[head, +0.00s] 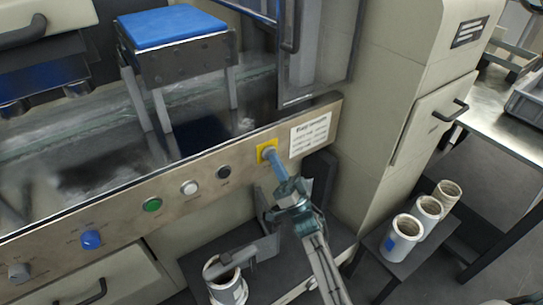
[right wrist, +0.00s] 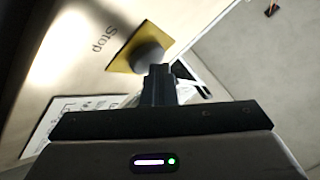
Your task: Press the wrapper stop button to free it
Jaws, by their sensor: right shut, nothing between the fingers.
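The stop button is a dark grey round knob (right wrist: 147,54) on a yellow plate (right wrist: 128,48), with the word "Stop" printed beside it in the right wrist view. In the head view the yellow plate (head: 262,146) sits at the right part of the slanted metal control panel, and the knob is mostly hidden by my fingers. My right gripper (head: 272,160) is shut and empty, its fingertips at the button. In the right wrist view the closed fingertips (right wrist: 160,72) overlap the knob's edge; I cannot tell if they touch it. My left gripper is out of view.
The panel (head: 110,216) also carries a black (head: 224,172), a white (head: 189,188), a green (head: 152,205) and a blue knob (head: 91,239). A printed label (head: 310,134) is right of the stop button. White rolls (head: 401,243) stand on a low shelf at the right.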

